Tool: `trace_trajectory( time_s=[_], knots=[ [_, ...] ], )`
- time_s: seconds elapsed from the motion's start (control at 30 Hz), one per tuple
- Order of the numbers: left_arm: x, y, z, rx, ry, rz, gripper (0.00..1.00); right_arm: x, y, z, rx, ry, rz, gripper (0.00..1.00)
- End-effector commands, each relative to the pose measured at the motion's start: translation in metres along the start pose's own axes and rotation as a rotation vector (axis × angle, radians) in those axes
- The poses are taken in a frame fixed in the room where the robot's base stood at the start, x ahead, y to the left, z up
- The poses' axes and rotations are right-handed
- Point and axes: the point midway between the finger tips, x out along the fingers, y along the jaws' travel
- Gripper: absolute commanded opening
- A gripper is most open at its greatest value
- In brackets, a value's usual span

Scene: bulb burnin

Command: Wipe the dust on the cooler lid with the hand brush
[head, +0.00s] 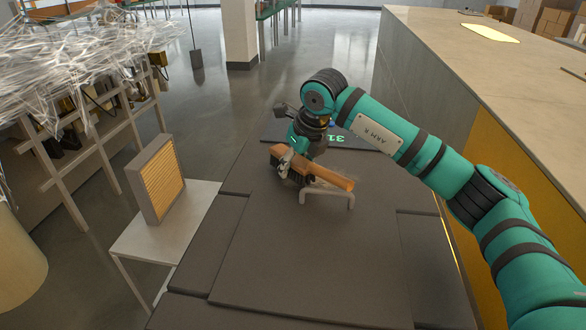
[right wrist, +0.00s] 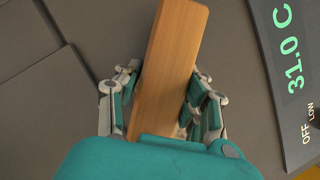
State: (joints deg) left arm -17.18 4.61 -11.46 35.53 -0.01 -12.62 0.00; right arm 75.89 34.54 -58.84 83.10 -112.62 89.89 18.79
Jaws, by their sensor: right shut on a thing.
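The hand brush (head: 325,175) is a wooden block with a dark underside, held low over the dark grey cooler lid (head: 310,262). My right gripper (head: 290,165) is shut on it near its left end. In the right wrist view the brush's wooden back (right wrist: 172,60) lies between the fingers of my right gripper (right wrist: 165,95). A pale bar handle (head: 335,190) stands on the lid just beside the brush. I cannot tell whether the bristles touch the lid. No dust stands out on the lid. My left gripper is not in view.
A white side table (head: 150,248) with a framed tan filter panel (head: 160,180) stands left of the cooler. A large stone-topped counter (head: 480,60) is on the right. The lid's near part is clear.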

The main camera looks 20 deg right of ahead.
Motion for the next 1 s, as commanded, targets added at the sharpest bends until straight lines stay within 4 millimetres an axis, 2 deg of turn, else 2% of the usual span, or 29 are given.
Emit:
trace_trajectory(
  time_s=[0.3, 0.57, 1.0],
  knots=[
    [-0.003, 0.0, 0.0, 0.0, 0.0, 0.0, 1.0, 0.007, -0.021, 0.017, 0.003, -0.003, -0.002, 0.0],
    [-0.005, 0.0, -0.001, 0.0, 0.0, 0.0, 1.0, 0.01, -0.028, 0.022, 0.002, -0.003, -0.003, 0.0],
    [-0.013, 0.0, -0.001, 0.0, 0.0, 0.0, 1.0, 0.021, -0.052, 0.041, 0.002, -0.003, -0.003, 0.0]
  ],
)
